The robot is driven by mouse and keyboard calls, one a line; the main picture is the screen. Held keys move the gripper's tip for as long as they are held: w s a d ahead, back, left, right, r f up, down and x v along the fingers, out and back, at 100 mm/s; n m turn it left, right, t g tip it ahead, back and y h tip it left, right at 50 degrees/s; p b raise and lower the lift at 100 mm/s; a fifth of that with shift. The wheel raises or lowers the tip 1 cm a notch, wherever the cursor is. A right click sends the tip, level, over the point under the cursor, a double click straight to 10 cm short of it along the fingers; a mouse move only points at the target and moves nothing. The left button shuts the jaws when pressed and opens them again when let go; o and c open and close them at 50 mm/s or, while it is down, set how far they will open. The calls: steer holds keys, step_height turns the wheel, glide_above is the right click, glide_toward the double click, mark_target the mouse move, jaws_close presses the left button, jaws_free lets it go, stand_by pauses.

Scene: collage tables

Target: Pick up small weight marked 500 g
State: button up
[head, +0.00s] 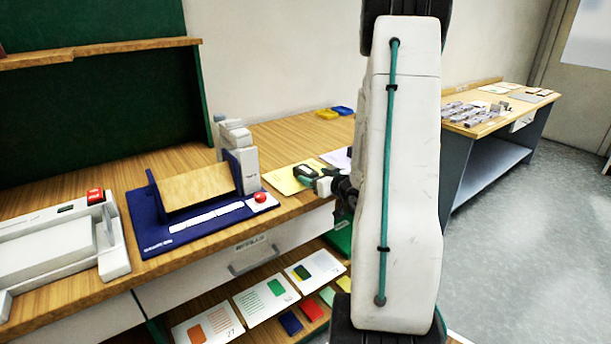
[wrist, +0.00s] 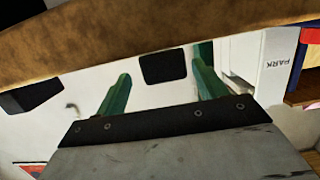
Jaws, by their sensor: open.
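I cannot make out a weight marked 500 g in either view. My gripper (head: 308,174) is at the front edge of the wooden worktop in the head view, near a yellow sheet (head: 290,178), partly hidden by my arm. In the wrist view my gripper (wrist: 162,72) has two green fingers spread apart with nothing held between them. Behind the gap is a pale surface with a black rectangle (wrist: 163,66), which I cannot identify.
A blue device with a wooden cradle (head: 198,188) and a red-buttoned machine (head: 60,245) stand on the worktop (head: 285,130). A shelf below holds printed cards (head: 265,297). A second table (head: 515,108) at right carries several small grey items (head: 468,113), with open floor before it.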

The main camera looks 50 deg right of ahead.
mark_target(306, 169)
steer(key=x, duration=0.4)
steer(key=shift+w+a, duration=0.2)
steer(key=shift+w, duration=0.3)
steer(key=shift+r, duration=0.1)
steer(key=c, duration=1.4)
steer(key=shift+r, duration=0.1)
